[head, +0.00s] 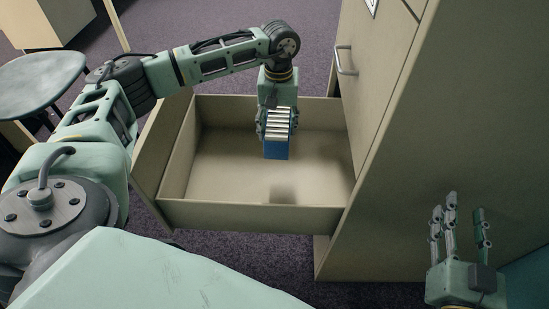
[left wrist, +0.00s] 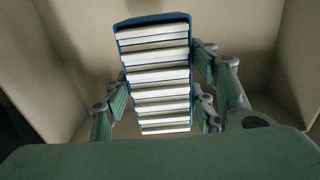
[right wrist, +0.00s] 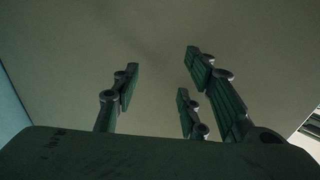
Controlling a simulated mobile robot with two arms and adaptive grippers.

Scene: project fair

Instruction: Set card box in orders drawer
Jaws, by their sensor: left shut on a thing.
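The card box (head: 277,149) is a blue box with several white cards or dividers along its top. My left gripper (head: 277,125) is shut on the box and holds it upright inside the open drawer's outline. The drawer (head: 262,218) is beige, pulled out of the cabinet, and looks empty. A shadow lies on its floor below the box, so the box seems to be above the floor. In the left wrist view the box (left wrist: 155,75) sits between the fingers. My right gripper (head: 462,225) is open and empty at the lower right; its spread fingers (right wrist: 165,95) show too.
The beige cabinet (head: 415,130) stands at the right, with a metal handle (head: 345,60) on its upper front. A round grey-green stool (head: 38,80) is at the left. The purple carpet (head: 225,243) shows around the drawer.

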